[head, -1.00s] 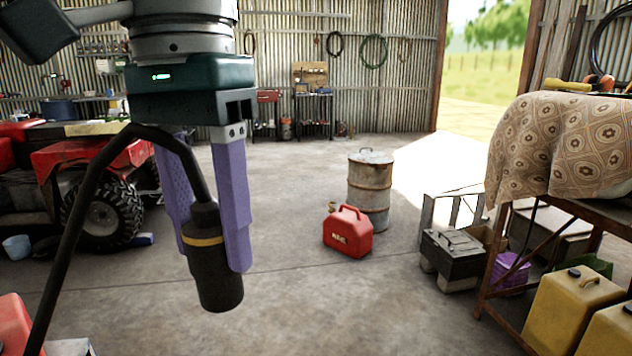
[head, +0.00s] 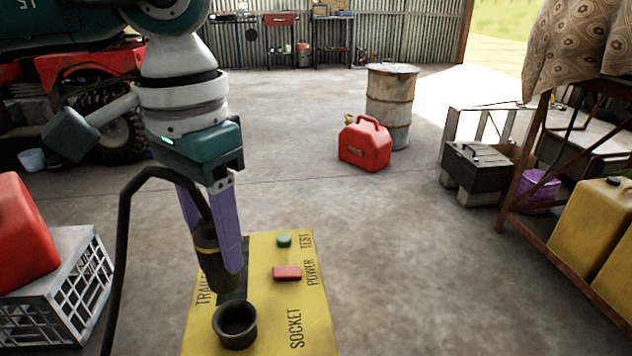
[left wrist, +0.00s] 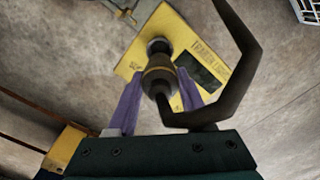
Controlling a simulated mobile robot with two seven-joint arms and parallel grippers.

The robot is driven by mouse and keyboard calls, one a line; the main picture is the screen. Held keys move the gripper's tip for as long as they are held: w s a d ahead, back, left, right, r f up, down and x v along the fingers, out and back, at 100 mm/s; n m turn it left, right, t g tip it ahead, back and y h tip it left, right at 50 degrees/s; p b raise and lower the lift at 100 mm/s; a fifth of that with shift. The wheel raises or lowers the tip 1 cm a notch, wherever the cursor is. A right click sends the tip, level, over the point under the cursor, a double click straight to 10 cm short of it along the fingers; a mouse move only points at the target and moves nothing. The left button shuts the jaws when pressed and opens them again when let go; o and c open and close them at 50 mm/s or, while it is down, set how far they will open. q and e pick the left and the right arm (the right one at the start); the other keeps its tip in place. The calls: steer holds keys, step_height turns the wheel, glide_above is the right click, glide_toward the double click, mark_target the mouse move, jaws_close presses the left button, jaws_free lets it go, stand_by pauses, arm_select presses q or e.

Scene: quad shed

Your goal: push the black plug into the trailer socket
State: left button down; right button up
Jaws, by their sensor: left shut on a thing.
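My left gripper (head: 217,258) is shut on the black plug (head: 218,274), a dark cylinder with a yellow band and a thick black cable. The plug points down, slightly tilted, above the yellow panel (head: 312,330). The socket (head: 235,338), a round dark cup with an open mouth, stands on the panel nearer the camera. In the head view the plug's lower end shows just beyond the socket's rim, apart from it. In the left wrist view the plug (left wrist: 158,78) partly covers the socket (left wrist: 158,46); the gap between them is hard to judge. My right gripper is not in view.
The panel carries a green button (head: 284,240), a red switch (head: 287,273) and a dark rectangle partly behind the plug. A white crate (head: 60,270) with a red can (head: 25,230) stands left. Open concrete floor lies right of the panel.

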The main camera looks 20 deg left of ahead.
mark_target(224, 276)
arm_select(q)
steer(key=shift+f+b, duration=1.7)
steer(key=shift+f, duration=0.7)
steer(key=shift+f+b, duration=0.55)
steer(key=shift+b, duration=0.45)
steer(key=shift+f+b, duration=1.8)
stand_by(0.6)
steer(key=shift+c, duration=1.1)
jaws_free()
steer(key=shift+o, duration=0.2)
steer(key=shift+o, duration=0.9)
